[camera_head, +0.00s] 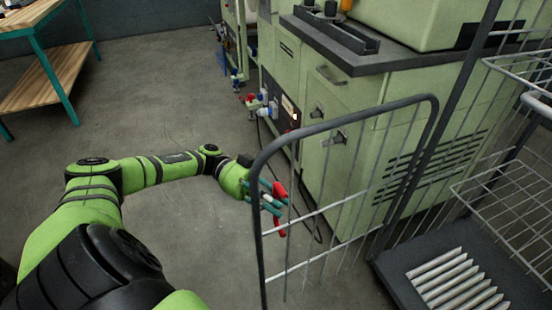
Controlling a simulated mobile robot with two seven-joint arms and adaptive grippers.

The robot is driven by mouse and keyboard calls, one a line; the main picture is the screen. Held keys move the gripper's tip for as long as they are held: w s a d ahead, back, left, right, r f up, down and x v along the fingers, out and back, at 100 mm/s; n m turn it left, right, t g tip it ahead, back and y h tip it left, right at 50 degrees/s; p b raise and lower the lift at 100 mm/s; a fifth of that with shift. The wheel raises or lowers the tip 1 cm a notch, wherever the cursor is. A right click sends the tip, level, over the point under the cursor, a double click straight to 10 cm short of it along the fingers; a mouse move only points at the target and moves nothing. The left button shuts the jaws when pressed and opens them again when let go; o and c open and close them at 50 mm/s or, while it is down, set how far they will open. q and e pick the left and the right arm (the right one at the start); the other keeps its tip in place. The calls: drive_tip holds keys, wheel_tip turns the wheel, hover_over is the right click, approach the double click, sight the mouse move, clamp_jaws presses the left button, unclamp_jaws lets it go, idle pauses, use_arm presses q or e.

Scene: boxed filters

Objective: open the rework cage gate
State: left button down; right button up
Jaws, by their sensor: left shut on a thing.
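The rework cage gate (346,120) is a wire panel with a dark rounded tube frame and thin upright bars. It stands out from the cage (505,185) at the right, reaching left across the floor, so it appears swung open at least partly. My right gripper is not in view.
A green machine cabinet (340,170) with handles and vents stands behind the gate. Inside the cage are wire shelves and pale pleated filters (455,285) on a dark base. A wooden bench (45,90) stands at the far left. The floor between (150,100) is clear.

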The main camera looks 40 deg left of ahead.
use_arm(q)
drive_tip(key=shift+w+a+f, duration=0.15)
drive_tip(key=shift+w+a, duration=0.05)
drive_tip(key=shift+a, duration=0.1)
drive_tip(key=shift+w+a, duration=0.2)
drive_tip(key=shift+a, duration=0.15)
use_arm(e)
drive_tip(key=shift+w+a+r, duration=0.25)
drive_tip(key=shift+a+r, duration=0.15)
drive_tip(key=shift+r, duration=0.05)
use_arm(q)
drive_tip(key=c, duration=1.1)
unclamp_jaws()
drive_tip(key=a, duration=0.7)
drive_tip(key=shift+s+a, duration=0.15)
drive_tip(key=shift+a, duration=0.1)
